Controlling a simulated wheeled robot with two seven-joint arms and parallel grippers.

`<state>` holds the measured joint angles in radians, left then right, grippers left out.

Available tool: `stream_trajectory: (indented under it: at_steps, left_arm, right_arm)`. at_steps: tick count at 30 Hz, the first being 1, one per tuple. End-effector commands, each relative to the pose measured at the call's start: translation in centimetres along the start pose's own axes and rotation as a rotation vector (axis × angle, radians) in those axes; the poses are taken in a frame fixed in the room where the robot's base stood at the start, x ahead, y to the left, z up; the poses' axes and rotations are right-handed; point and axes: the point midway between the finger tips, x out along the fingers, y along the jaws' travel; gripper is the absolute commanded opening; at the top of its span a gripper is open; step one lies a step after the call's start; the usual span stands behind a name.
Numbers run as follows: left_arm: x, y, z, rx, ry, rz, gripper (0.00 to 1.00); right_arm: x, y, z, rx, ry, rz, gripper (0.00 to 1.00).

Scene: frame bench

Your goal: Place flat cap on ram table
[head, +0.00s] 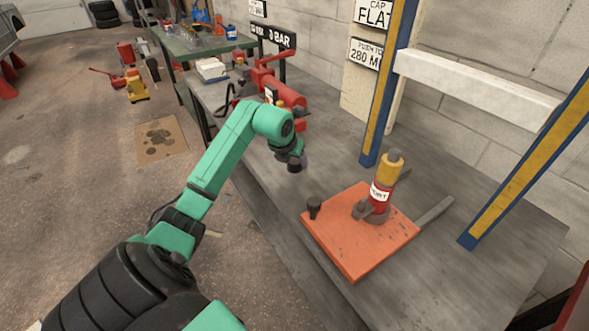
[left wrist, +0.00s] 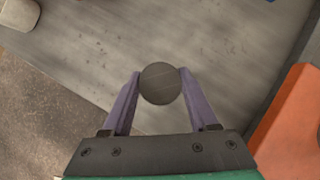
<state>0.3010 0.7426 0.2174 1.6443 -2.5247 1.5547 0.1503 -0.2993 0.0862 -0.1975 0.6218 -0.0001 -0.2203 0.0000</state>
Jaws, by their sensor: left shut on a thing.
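My left gripper (head: 299,160) is above the grey bench, to the left of the orange plate (head: 345,253). In the left wrist view its two purple fingers (left wrist: 160,90) are shut on a dark grey round piece, seemingly the flat cap (left wrist: 160,76), with its round face toward the camera. A red and yellow ram (head: 381,190) stands upright on the orange plate, which is perhaps the ram table. The plate's edge also shows at the right of the left wrist view (left wrist: 290,130). My right gripper is out of view.
A small black knob (head: 314,206) stands on the plate's left corner. Blue and yellow posts (head: 388,90) with a white crossbar (head: 475,85) frame the ram. A red device (head: 285,92) sits farther back on the bench. The bench (head: 330,165) between is clear.

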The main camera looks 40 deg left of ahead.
Motion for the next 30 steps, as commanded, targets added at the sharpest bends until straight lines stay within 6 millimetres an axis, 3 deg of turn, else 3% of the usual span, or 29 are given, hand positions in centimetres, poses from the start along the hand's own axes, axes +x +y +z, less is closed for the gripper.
stream_trajectory:
  at_steps: [5, 15, 16, 18, 26, 30]
  left_arm:
    - [2.9, -0.1, -1.8, 0.0, 0.003, -0.001, 0.0]
    - [3.4, 0.0, -2.0, 0.002, 0.0, 0.001, 0.0]
    - [3.3, 0.0, -1.9, 0.001, 0.001, 0.0, 0.71]
    - [3.3, 0.0, -1.9, 0.001, 0.001, 0.0, 0.9]
    - [3.2, 0.0, -1.9, 0.001, 0.001, 0.0, 0.9]
    - [2.2, 0.1, -1.6, 0.001, -0.001, 0.002, 0.9]
  right_arm:
    - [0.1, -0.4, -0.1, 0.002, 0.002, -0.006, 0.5]
    - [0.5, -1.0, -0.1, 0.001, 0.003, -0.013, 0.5]
    - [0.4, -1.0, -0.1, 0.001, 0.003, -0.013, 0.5]
    - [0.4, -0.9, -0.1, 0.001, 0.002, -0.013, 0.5]
    - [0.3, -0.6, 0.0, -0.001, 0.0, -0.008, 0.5]
    - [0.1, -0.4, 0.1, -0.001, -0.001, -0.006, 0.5]
